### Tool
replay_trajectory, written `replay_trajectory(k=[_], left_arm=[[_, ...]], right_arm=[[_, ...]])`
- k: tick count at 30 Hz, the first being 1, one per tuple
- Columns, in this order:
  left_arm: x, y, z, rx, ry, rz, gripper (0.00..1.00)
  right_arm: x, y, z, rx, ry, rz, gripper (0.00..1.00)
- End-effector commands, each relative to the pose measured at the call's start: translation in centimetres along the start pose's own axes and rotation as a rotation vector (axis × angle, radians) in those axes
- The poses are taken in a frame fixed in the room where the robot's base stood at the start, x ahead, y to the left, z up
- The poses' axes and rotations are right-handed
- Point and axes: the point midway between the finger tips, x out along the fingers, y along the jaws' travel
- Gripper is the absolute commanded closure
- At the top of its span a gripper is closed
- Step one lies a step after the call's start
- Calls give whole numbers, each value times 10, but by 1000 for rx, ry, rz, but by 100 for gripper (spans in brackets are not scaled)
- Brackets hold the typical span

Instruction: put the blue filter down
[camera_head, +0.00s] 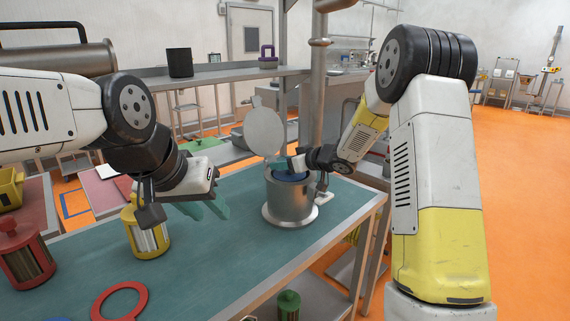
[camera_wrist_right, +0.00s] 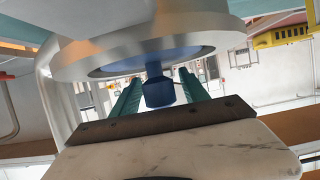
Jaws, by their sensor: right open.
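The blue filter (camera_head: 288,176) sits inside the metal housing (camera_head: 290,203) on the teal table; only its blue top shows, and the housing wall hides the rest. In the right wrist view, its blue knob (camera_wrist_right: 158,90) is between the two teal fingers of my right gripper (camera_wrist_right: 160,94), which is open with a gap beside the knob. In the head view my right gripper (camera_head: 292,164) is at the housing's mouth. My left gripper (camera_head: 208,210) is open and empty above the table, left of the housing.
A round grey lid (camera_head: 265,132) stands upright behind the housing. A yellow filter (camera_head: 148,238) and a red filter (camera_head: 24,256) stand to the left. A red ring (camera_head: 120,301) lies at the front. A green filter (camera_head: 288,304) is below the table edge.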

Motion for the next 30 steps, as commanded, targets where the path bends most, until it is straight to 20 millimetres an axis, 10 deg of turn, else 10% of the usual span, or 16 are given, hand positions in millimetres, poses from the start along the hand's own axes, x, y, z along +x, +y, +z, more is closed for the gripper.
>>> replay_trajectory(k=[24, 30], left_arm=[[0, 0, 0, 0, 0, 0, 64], [0, 0, 0, 0, 0, 0, 64]], right_arm=[[-119, 1, -4, -1, 1, 4, 47], [-154, 23, -30, -6, -2, 189, 47]])
